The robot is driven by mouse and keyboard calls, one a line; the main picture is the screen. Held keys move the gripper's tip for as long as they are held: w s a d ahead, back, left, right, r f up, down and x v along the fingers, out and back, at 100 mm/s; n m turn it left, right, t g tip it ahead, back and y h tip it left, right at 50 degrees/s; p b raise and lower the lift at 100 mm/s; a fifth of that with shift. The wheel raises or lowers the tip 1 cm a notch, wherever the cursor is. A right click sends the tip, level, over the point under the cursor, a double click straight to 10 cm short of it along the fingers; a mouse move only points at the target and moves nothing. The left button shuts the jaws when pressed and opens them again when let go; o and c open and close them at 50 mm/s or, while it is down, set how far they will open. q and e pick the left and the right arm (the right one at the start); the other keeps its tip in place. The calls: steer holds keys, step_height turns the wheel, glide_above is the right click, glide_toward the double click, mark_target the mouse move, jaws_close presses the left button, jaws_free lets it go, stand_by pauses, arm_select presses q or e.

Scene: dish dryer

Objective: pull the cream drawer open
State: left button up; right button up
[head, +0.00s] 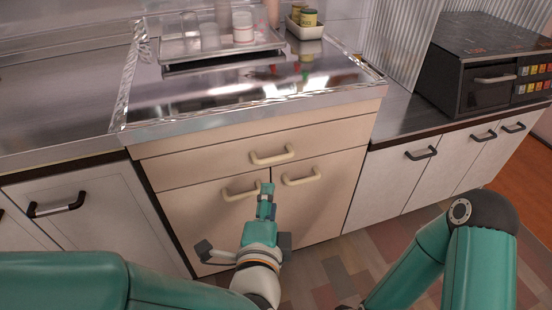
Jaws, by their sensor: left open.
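The cream drawer (210,160) is at the top of the cream cabinet, under the metal counter, and looks shut. Its pale bar handle (271,156) is at the middle of its front. My left gripper (267,187) is open and points up toward the handle. In the picture its fingertips are a little below the handle, between the two door handles. I see no contact with the drawer handle, and the depth gap is hard to judge. My right arm shows at the lower right, but its gripper is out of view.
Two cream doors with pale handles (302,177) are below the drawer. White cabinets with dark handles (421,153) flank it. A tray (225,50) with cups, a small dish of jars (304,30) and a dark oven (480,75) stand on the counter. Some tiled floor is free.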

mark_target(275, 157)
arm_select(q)
steer(key=shift+b+x, duration=1.4)
steer(key=shift+x, duration=6.35)
arm_select(e)
steer(key=shift+f, duration=1)
arm_select(q)
steer(key=shift+f, duration=0.1)
steer(key=shift+c, duration=0.2)
jaws_close()
steer(key=shift+s, duration=0.1)
